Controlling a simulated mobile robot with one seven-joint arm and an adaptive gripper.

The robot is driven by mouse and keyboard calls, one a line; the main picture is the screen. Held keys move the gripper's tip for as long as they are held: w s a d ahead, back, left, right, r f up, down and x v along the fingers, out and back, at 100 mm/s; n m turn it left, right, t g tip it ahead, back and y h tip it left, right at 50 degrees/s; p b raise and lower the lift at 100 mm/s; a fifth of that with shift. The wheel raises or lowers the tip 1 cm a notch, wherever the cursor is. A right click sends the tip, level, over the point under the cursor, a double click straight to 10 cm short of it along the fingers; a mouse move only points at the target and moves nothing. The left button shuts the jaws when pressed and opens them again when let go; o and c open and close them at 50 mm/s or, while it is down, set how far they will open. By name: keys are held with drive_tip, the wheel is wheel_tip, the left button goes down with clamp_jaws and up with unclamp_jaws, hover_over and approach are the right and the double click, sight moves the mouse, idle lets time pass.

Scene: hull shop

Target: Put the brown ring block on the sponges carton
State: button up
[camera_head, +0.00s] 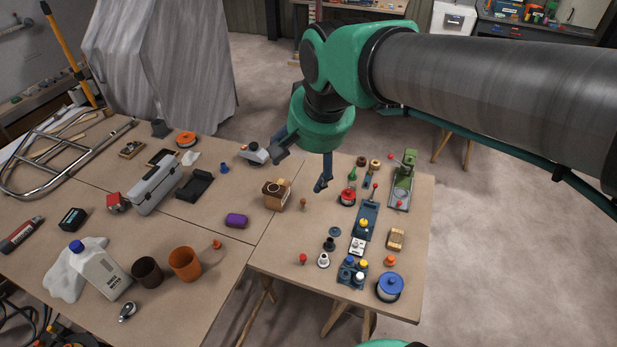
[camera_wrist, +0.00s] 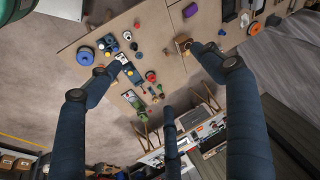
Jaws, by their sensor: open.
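A small dark brown ring-shaped piece (camera_head: 361,161), seemingly the brown ring block, lies near the far edge of the right-hand table in the head view. A tan round piece (camera_head: 375,164) sits just right of it. A brown carton (camera_head: 277,197), seemingly the sponges carton, stands near the table seam; its print is too small to read. It also shows in the wrist view (camera_wrist: 183,45), partly behind a finger. My gripper (camera_head: 304,165) is open and empty above the table, between carton and ring block; its spread fingers show in the wrist view (camera_wrist: 155,60).
Several small knobs and fixtures crowd the right-hand table, including a blue-lidded pot (camera_head: 390,288) and a green device (camera_head: 404,180). A purple block (camera_head: 236,220) lies left of the carton.

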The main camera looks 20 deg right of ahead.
drive_tip(key=s+f+n, duration=0.1)
drive_tip(key=s+n, duration=0.1)
drive_tip(key=s, duration=0.4)
drive_tip(key=s+f+n+t, duration=0.1)
drive_tip(key=s+n, duration=0.2)
drive_tip(key=s, duration=0.3)
drive_tip(key=shift+s+a+f, duration=0.2)
drive_tip(key=shift+f, duration=0.1)
wheel_tip(320, 180, down, 14)
drive_tip(key=b, duration=1.3)
drive_tip(key=shift+r+b, duration=0.15)
drive_tip(key=shift+b, duration=0.2)
